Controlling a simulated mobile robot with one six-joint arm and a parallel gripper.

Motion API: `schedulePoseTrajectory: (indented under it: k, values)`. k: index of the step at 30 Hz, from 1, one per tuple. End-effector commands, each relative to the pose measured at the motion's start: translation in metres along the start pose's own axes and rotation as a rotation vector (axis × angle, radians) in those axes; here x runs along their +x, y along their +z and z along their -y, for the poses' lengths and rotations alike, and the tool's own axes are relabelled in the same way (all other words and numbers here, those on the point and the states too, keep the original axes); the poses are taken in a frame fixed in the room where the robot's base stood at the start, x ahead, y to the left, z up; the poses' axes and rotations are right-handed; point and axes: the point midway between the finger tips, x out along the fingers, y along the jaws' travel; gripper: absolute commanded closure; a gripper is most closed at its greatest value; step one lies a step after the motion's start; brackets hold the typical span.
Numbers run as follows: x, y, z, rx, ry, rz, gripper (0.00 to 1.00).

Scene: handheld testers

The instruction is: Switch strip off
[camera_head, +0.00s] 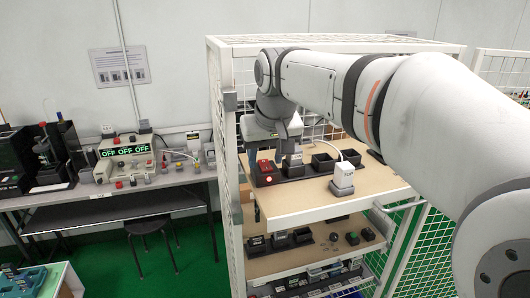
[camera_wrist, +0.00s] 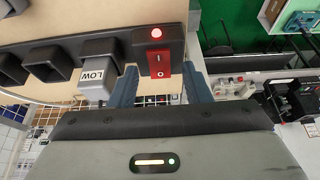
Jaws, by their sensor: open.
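The black strip (camera_head: 295,172) lies on the upper wooden shelf in the head view, with several square holders in a row. Its left end carries a red switch (camera_head: 264,166), and a small light glows there. In the wrist view the red switch (camera_wrist: 157,61) is close up, with a white mark on its near end. The red light (camera_wrist: 156,32) beside it is lit. My gripper (camera_head: 265,154) is open above this end of the strip. In the wrist view its two blue-grey fingers (camera_wrist: 159,72) stand on either side of the switch, empty; contact cannot be told.
A grey tester marked LOW (camera_wrist: 93,82) sits in the holder beside the switch. A white tester (camera_head: 343,178) stands on the shelf (camera_head: 300,203) in front of the strip. White mesh (camera_head: 233,170) encloses the rack's left side. A bench (camera_head: 120,190) with instruments stands left.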

Motion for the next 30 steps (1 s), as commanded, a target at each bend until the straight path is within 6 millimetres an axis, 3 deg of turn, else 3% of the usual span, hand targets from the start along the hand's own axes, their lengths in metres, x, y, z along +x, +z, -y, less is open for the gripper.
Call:
schedulePoseTrajectory:
  k: [6, 22, 30]
  values:
    - [0.0005, 0.0001, -0.0002, 0.000, 0.000, 0.000, 0.56]
    - [0.0002, 0.0002, -0.0005, 0.001, 0.000, 0.000, 1.00]
    - [-0.0042, -0.0045, -0.0007, 0.002, 0.000, 0.060, 1.00]
